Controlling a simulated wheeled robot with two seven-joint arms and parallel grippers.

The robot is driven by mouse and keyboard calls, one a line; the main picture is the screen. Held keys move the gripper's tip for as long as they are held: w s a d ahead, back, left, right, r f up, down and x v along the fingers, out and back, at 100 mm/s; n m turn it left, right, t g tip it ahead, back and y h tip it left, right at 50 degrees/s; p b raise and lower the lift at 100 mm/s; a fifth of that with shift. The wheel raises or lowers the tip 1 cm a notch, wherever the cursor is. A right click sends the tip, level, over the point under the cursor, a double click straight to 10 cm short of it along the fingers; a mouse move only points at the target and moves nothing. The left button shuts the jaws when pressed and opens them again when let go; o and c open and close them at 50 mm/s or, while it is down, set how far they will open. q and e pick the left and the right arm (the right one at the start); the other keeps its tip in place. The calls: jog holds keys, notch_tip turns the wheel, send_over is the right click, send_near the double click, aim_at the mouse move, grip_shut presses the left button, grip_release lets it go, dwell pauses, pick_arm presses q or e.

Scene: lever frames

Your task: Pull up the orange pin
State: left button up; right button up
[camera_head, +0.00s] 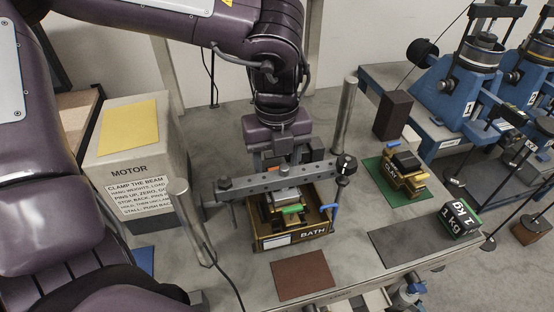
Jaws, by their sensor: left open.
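My left gripper (281,160) points down over the dark metal beam (240,186), with its fingers spread to either side. The beam runs across above an open box marked BATH (312,233). A green piece (292,209) shows below the beam inside the box, and a blue piece (331,207) shows at the beam's right end. I cannot tell whether the gripper touches the beam. My right gripper is not in view.
Metal posts stand left (190,222) and right (345,115) of the beam. A MOTOR box (125,170) is at the left. A CLAY box (403,182) on a green mat, a 1 kg weight (459,218) and blue lever machines (460,85) are at the right.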

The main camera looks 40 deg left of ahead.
aim_at(277, 168)
pick_arm(q)
jog(key=shift+f, duration=0.15)
jog(key=shift+c, duration=0.6)
grip_shut()
jog(key=shift+w+r, duration=0.1)
jog(key=shift+r, duration=0.7)
jog(key=shift+o, duration=0.6)
grip_release()
jog(key=shift+r, duration=0.1)
notch_tip(277, 168, up, 8)
